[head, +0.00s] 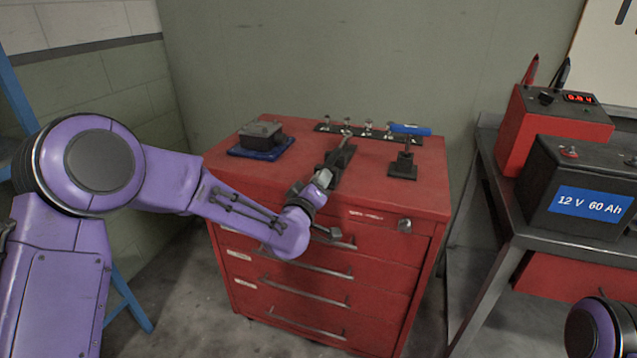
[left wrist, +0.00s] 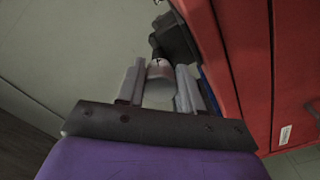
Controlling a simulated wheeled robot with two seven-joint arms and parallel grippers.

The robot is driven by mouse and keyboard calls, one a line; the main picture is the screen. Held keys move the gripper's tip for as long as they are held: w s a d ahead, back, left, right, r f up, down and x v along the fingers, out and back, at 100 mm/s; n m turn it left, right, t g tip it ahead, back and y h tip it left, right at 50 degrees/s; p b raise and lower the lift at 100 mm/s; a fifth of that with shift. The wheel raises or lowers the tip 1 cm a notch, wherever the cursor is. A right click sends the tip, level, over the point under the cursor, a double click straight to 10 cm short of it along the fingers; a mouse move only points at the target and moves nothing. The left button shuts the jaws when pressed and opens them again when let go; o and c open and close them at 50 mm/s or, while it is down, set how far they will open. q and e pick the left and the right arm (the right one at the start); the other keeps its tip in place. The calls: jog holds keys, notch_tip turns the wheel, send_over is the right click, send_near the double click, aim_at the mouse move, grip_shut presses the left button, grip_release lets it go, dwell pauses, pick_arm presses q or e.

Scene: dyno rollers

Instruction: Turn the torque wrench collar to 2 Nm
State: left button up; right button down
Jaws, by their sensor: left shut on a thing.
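The torque wrench (head: 345,146) lies in a dark holder on top of the red cabinet, with its near end pointing toward me. My left gripper (head: 323,180) is at that near end, over the cabinet's front edge. In the left wrist view its two fingers (left wrist: 160,86) are shut on either side of the pale, round collar (left wrist: 160,70), which carries a dark mark. I cannot read any number on the collar. The dark holder (left wrist: 178,40) shows beyond it. My right gripper is not in view.
The red cabinet (head: 325,260) also carries a dark box on a blue tray (head: 261,140), a rack of small sockets (head: 367,130), a blue-handled tool (head: 410,129) and a black stand (head: 403,168). A bench at right holds a battery (head: 580,185) and a red charger (head: 540,125).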

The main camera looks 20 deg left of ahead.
pick_arm(q)
jog(key=shift+f+m, duration=0.1)
jog(key=shift+m, duration=0.4)
jog(key=o, duration=1)
jog(key=shift+o, duration=0.2)
jog(key=s+b, duration=0.1)
jog(key=s, duration=0.9)
jog(key=shift+s+a+b, duration=0.15)
jog(key=shift+s+b, duration=0.15)
jog(key=shift+b, duration=0.1)
